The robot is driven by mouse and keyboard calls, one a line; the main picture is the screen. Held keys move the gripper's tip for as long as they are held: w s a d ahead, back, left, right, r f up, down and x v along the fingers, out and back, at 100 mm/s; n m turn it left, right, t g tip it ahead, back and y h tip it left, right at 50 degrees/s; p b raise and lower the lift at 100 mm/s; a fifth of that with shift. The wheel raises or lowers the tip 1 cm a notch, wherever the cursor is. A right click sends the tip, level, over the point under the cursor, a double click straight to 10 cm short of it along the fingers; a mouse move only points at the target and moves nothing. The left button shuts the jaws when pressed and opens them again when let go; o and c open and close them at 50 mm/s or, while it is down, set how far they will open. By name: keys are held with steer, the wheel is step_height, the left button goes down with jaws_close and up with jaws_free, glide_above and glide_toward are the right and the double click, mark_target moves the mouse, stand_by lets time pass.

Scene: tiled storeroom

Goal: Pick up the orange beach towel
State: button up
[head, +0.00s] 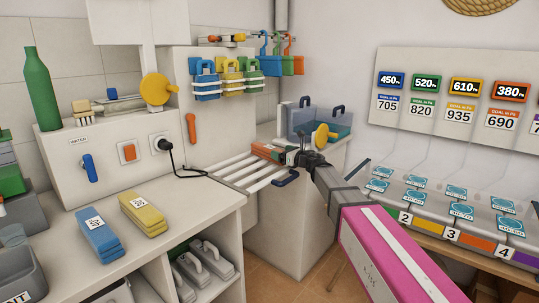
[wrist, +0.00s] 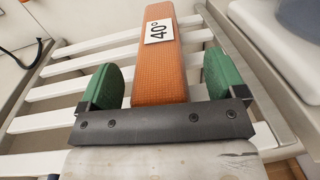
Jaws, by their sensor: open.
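The orange beach towel (wrist: 157,75) is a long folded strip with a white "40°" tag, lying on a white slatted rack (wrist: 85,68). My gripper (wrist: 160,84) is open, with one green fingertip on each side of the towel's near part. A gap shows between the towel and each fingertip. In the head view, the towel (head: 267,152) lies on the rack beside the counter, and my gripper (head: 298,156) is at its right end, partly hiding it.
Folded blue (head: 99,234) and yellow (head: 142,214) towels lie on the left counter (head: 195,196). A clear bin with dark handles (head: 310,122) stands behind my gripper. A black cord (head: 186,171) hangs near the rack's left side.

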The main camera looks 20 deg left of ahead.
steer(key=shift+w+a, duration=0.2)
steer(key=shift+a, duration=0.1)
steer(key=shift+s, duration=0.1)
steer(key=c, duration=1.1)
steer(key=shift+r, duration=0.15)
